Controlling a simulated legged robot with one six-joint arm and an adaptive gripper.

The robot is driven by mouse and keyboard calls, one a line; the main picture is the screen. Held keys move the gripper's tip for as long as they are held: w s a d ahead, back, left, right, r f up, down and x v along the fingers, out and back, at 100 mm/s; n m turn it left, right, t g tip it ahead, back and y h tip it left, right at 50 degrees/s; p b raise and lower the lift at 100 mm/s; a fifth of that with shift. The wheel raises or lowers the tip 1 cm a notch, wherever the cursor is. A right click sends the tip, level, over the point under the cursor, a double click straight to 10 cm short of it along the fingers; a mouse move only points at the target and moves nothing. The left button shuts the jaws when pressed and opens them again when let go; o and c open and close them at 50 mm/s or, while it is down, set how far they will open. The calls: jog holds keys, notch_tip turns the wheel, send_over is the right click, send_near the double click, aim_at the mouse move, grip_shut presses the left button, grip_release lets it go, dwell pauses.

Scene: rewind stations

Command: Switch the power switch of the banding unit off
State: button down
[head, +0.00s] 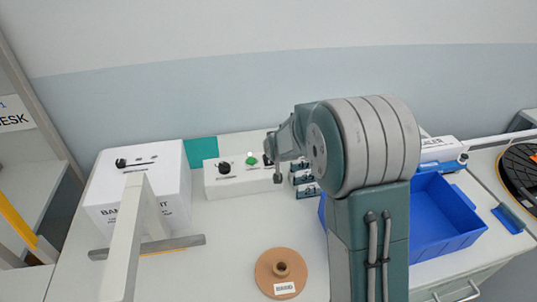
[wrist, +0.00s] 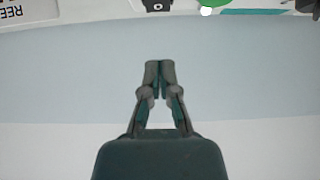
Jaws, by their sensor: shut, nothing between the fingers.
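The banding unit (head: 135,205) is a white box at the left of the bench in the head view, its front lettering partly hidden by a pale post. A small black switch-like part (head: 121,163) sits on its top with dark markings beside it; its setting is too small to tell. My gripper (head: 278,179) is to the right of the unit, near the right end of a low white control box. In the wrist view my gripper (wrist: 159,72) has its fingertips together, empty, with only plain wall behind them.
The control box (head: 238,188) bears a black knob (head: 224,168) and a green button (head: 251,160). A brown reel (head: 281,272) lies on the bench in front. A blue bin (head: 440,243) stands to the right, partly behind my arm.

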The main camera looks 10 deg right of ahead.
aim_at(268, 159)
jog(key=shift+w+f, duration=0.35)
jog(key=shift+f, duration=0.5)
jog(key=shift+w+f, duration=0.35)
jog(key=shift+f, duration=0.55)
jog(key=shift+w+f, duration=0.35)
jog(key=shift+f, duration=0.5)
jog(key=shift+w+f, duration=0.1)
jog(key=shift+f, duration=0.25)
jog(key=shift+s, duration=0.2)
jog(key=shift+s, duration=0.35)
jog(key=shift+s+f, duration=0.15)
jog(key=shift+s, duration=0.25)
